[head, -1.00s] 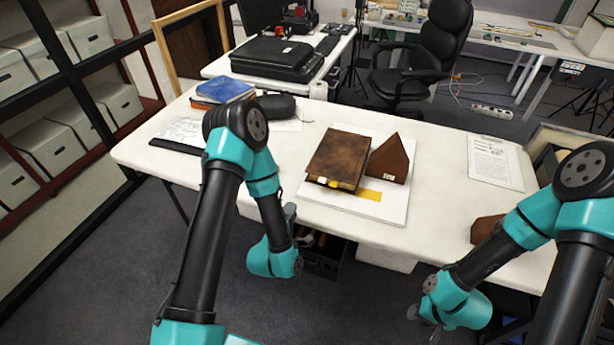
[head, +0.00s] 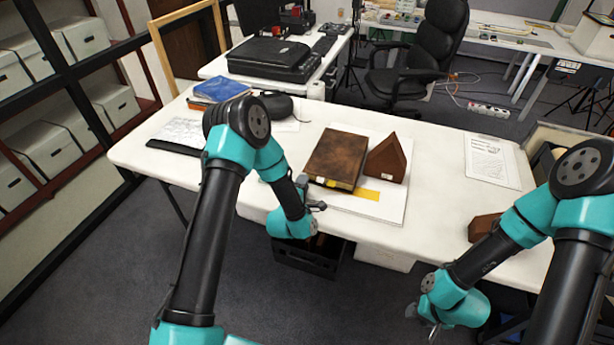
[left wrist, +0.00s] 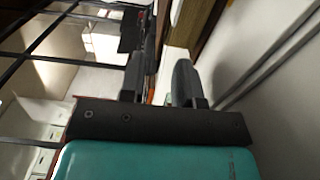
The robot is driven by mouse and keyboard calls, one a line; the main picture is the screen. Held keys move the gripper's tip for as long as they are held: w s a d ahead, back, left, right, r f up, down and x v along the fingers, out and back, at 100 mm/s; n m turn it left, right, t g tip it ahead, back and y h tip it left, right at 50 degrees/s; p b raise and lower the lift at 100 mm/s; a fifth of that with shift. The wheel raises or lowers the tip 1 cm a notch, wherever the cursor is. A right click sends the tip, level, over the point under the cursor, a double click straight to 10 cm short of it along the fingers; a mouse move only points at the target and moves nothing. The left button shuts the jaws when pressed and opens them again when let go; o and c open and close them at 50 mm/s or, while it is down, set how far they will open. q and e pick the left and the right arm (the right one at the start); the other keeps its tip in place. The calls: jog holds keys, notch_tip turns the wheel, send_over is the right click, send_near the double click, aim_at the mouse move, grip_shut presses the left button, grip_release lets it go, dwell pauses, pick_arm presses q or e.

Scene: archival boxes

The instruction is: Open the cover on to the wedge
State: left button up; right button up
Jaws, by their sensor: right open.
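A brown leather-bound book (head: 337,157) lies closed on a white board (head: 395,211), with a yellow strip (head: 366,194) at its front right. A brown wedge (head: 386,160) with a sloped top stands just right of the book. My left gripper (head: 312,194) is at the table's front edge, in front of and left of the book. In the left wrist view its two fingers (left wrist: 160,80) stand apart with nothing held; a brown edge, probably the book, shows beyond them. My right gripper (head: 422,319) is open and empty, low in front of the table.
A second brown piece (head: 483,227) lies at the right, partly hidden by my right arm. A printed sheet (head: 492,163) lies right of the wedge. Blue books (head: 221,89) and a dark case (head: 275,105) stand at the back left. A black crate (head: 308,259) is under the table.

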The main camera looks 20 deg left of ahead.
aim_at(308, 173)
pick_arm(q)
jog(key=shift+w+d, duration=0.2)
jog(key=shift+w, duration=1.95)
grip_shut()
